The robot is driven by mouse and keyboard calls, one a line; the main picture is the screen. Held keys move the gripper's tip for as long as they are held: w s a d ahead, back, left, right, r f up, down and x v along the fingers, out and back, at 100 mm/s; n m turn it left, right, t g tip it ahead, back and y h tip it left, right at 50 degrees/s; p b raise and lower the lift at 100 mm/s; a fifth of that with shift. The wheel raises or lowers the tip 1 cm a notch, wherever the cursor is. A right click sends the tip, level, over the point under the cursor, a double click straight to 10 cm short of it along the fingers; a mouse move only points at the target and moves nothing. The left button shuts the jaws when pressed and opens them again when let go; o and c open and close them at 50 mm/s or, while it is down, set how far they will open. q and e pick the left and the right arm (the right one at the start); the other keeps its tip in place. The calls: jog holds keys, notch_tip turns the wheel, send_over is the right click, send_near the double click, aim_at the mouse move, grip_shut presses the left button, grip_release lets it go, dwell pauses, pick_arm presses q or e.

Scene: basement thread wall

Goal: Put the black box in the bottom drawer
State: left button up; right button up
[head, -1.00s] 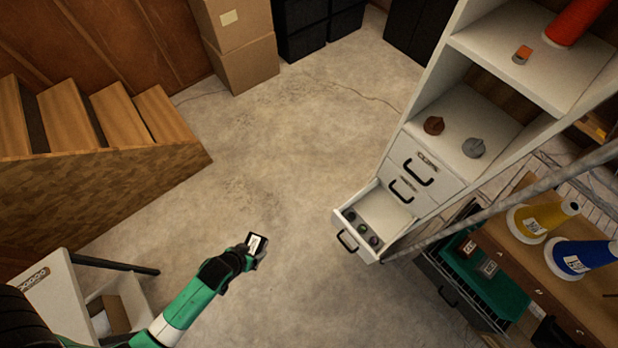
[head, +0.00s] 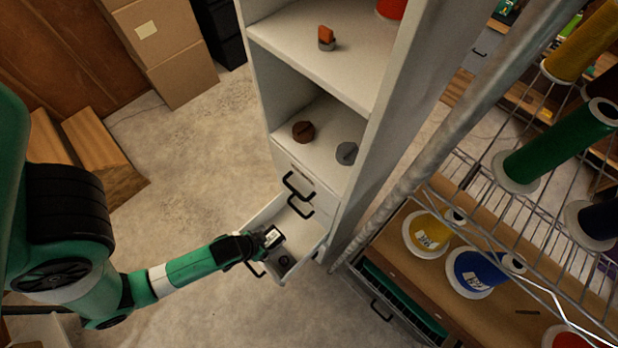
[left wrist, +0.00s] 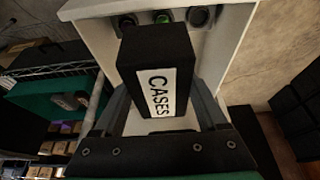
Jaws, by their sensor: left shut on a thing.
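My left gripper (head: 262,240) is shut on the black box (head: 272,236), which has a white label. In the left wrist view the box (left wrist: 158,60) sits between the two fingers and its label reads "CASES". The bottom drawer (head: 300,250) of the white cabinet is pulled open, and in the head view the gripper and box are over its front part. A small dark round item (head: 284,262) lies in the drawer; the left wrist view shows several round items at its end. Whether the box touches the drawer cannot be told. My right gripper is not in view.
Two closed drawers with black handles (head: 298,184) sit above the open one. A metal post (head: 440,150) and wire rack with colored spools (head: 560,150) stand to the right. Cardboard boxes (head: 160,45) stand at the back left. Open floor lies left of the cabinet.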

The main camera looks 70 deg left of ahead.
pick_arm(q)
jog(key=shift+s+d+f, duration=0.15)
jog(key=shift+s+f, duration=0.55)
jog(key=shift+s, duration=0.25)
jog(key=shift+w+b, duration=0.3)
jog(key=shift+w, duration=0.1)
jog(key=w+a+f+b, duration=0.2)
jog(key=w+a+f, duration=0.2)
jog(key=w, duration=0.3)
jog(key=b, duration=0.7)
send_over(297, 229)
notch_tip(297, 229, down, 9)
jog(key=shift+r, duration=0.1)
jog(key=shift+s, duration=0.1)
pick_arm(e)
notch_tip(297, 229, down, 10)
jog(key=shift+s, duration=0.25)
